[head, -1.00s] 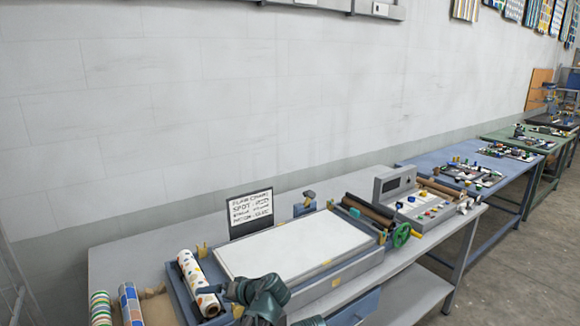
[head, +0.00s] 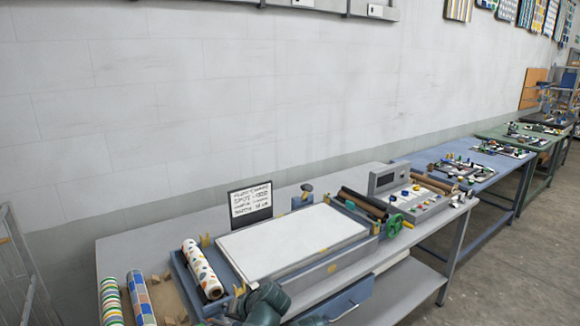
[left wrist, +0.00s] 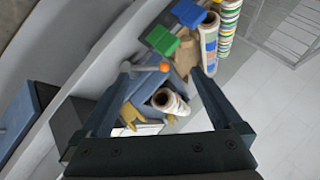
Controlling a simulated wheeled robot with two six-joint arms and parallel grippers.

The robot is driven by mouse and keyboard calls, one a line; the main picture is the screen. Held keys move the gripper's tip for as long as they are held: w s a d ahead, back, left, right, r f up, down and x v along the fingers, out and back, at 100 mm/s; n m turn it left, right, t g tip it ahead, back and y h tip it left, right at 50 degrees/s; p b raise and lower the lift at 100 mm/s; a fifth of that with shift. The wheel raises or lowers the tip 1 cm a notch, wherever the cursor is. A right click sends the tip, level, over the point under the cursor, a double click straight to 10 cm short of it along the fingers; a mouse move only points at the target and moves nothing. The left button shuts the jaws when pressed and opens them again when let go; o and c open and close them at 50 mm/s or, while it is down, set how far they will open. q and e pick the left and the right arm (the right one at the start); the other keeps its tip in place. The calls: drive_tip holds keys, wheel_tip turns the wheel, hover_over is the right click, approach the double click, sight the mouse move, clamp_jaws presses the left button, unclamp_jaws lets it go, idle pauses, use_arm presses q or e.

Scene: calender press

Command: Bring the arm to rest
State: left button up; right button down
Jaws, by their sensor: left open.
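My left gripper (left wrist: 160,78) is open and empty in the left wrist view, its two fingers wide apart. Past the fingers, lower down, are a spotted roll (left wrist: 167,101) and the blue press tray. In the head view my dark green arm shows at the bottom edge, in front of the press. The spotted roll (head: 202,270) lies in the blue tray at the left end of the white press bed (head: 290,242). The arm is beside the bed's front left corner; contact cannot be told. My right gripper is not in view.
Striped and checked rolls (head: 141,298) lie at the table's left end. A sign (head: 250,201) stands behind the bed. A green handwheel (head: 394,224) and a control box (head: 388,180) stand to the right. A drawer (head: 335,303) with a handle is at the front. Floor at right is clear.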

use_arm(q)
drive_tip(key=s+d+f+m+g+h, duration=0.2)
drive_tip(key=s+d+f+h, duration=0.1)
drive_tip(key=s+d, duration=0.3)
drive_tip(key=s+d+f+m+g+h, duration=0.2)
drive_tip(key=s+d+f+h, duration=0.1)
drive_tip(key=s, duration=0.7)
drive_tip(key=d+h, duration=0.1)
drive_tip(key=d, duration=0.1)
drive_tip(key=shift+s+d+f+g, duration=0.25)
drive_tip(key=shift+d+g, duration=0.05)
drive_tip(key=shift+d, duration=0.05)
